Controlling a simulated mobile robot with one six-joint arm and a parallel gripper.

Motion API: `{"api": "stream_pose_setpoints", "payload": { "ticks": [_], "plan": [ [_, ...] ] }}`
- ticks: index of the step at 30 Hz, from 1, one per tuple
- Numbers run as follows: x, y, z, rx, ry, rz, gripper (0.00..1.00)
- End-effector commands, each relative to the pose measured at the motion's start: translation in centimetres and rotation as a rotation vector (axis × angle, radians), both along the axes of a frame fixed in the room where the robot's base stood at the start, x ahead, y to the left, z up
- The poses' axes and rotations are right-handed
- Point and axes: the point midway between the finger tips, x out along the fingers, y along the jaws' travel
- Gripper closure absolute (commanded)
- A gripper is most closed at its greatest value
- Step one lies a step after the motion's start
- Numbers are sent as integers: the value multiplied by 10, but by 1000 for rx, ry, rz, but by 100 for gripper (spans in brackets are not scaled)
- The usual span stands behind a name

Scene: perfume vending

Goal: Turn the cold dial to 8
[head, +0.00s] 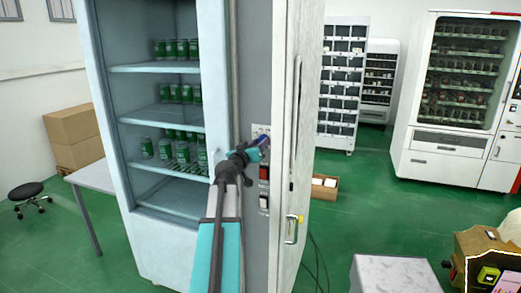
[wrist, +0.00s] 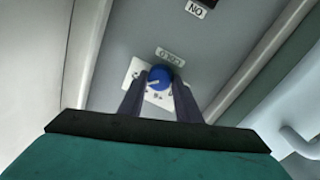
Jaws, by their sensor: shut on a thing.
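The cold dial (wrist: 158,78) is a blue round knob on a white plate (wrist: 136,74) with a label (wrist: 170,57) reading COLD, upside down in the wrist view. My gripper (wrist: 159,90) has one dark finger on each side of the dial and is shut on it. A pale pointer mark shows on the knob's lower left; I cannot read which number it points to. In the head view my gripper (head: 258,142) reaches the grey control panel beside the open shelves, and the knob is mostly hidden there.
A red switch (head: 263,173) and a white switch (head: 263,202) sit below on the panel. The cabinet (head: 105,120) holds green cans on its shelves. A tall door (head: 300,130) with a handle stands close to the right of my gripper.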

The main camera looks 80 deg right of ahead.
Motion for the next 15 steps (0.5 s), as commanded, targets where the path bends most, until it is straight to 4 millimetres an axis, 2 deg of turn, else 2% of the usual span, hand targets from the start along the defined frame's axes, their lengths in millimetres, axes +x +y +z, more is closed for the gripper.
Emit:
{"api": "stream_pose_setpoints", "payload": {
  "ticks": [1,15],
  "plan": [
    [-2,1,-7,8,27,-5,92],
    [-3,1,-7,74,360,-5,92]
  ]
}}
